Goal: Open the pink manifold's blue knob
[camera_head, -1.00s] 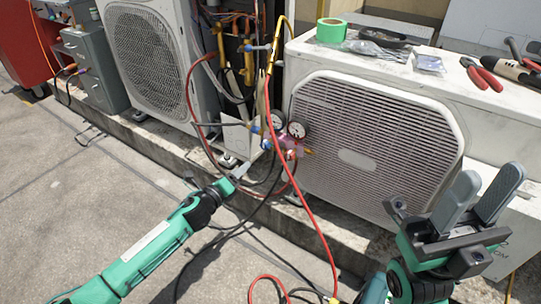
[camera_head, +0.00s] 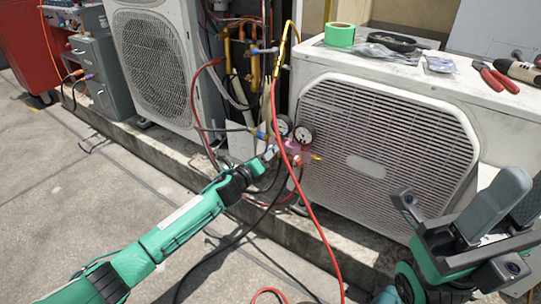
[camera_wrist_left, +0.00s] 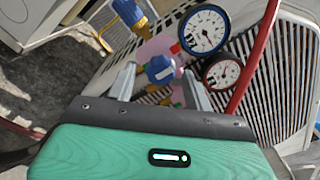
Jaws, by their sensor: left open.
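The pink manifold (camera_head: 293,147) hangs in front of the right condenser, with two round gauges on it. In the left wrist view the pink body (camera_wrist_left: 158,44) shows behind its blue knob (camera_wrist_left: 160,69). My left gripper (camera_head: 270,152) is at the manifold's left side. In the left wrist view its open fingers (camera_wrist_left: 160,88) stand on either side of the blue knob, with gaps visible; I see no clear contact. In the head view the knob is mostly hidden by the gripper. My right gripper (camera_head: 522,190) is open and empty at the right, away from the manifold.
A red hose (camera_head: 303,205) runs down in front of the manifold. The right condenser (camera_head: 385,140) stands close behind, with green tape (camera_head: 340,35) and pliers (camera_head: 495,77) on top. Another blue fitting (camera_wrist_left: 130,12) is at the wrist view's upper left. Open paving lies at left.

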